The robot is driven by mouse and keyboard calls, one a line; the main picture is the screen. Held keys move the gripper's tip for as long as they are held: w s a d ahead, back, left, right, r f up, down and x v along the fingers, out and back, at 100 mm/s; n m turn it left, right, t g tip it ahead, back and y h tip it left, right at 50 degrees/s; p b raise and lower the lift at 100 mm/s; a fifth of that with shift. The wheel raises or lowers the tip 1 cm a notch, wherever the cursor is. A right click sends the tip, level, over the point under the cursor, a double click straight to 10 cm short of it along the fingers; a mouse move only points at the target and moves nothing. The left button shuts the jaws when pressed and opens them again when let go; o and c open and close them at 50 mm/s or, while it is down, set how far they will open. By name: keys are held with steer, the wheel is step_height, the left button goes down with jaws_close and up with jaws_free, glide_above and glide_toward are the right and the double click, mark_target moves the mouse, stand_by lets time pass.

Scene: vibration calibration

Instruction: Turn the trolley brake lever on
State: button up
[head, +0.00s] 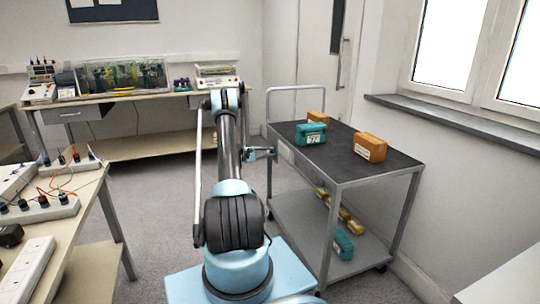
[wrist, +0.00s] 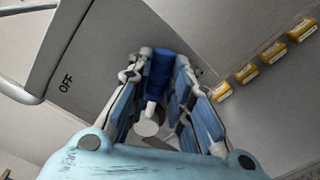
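The grey trolley (head: 372,181) with a dark top stands right of my arm in the head view. The brake lever has a blue grip (wrist: 160,74) and a pale shaft (wrist: 149,112) ending at a round pivot on a grey panel (wrist: 110,45). The panel carries the word OFF (wrist: 66,82), left of the lever. My gripper (wrist: 162,65) has its fingers either side of the blue grip, apart, with small gaps showing. In the head view my gripper (head: 262,153) is beside the trolley's left side, and the lever cannot be made out there. No ON mark shows.
Benches with equipment stand left and behind. Several yellow blocks (wrist: 273,52) show at the wrist view's right.

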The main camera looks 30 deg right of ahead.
steer(key=o, duration=0.4)
steer(key=shift+s+f, duration=0.1)
steer(key=shift+s, duration=0.1)
steer(key=shift+o, duration=0.2)
steer(key=shift+w, duration=0.1)
steer(key=w+a, duration=0.1)
steer(key=a, duration=1)
steer(key=shift+w+a, duration=0.3)
steer(key=shift+a, duration=0.1)
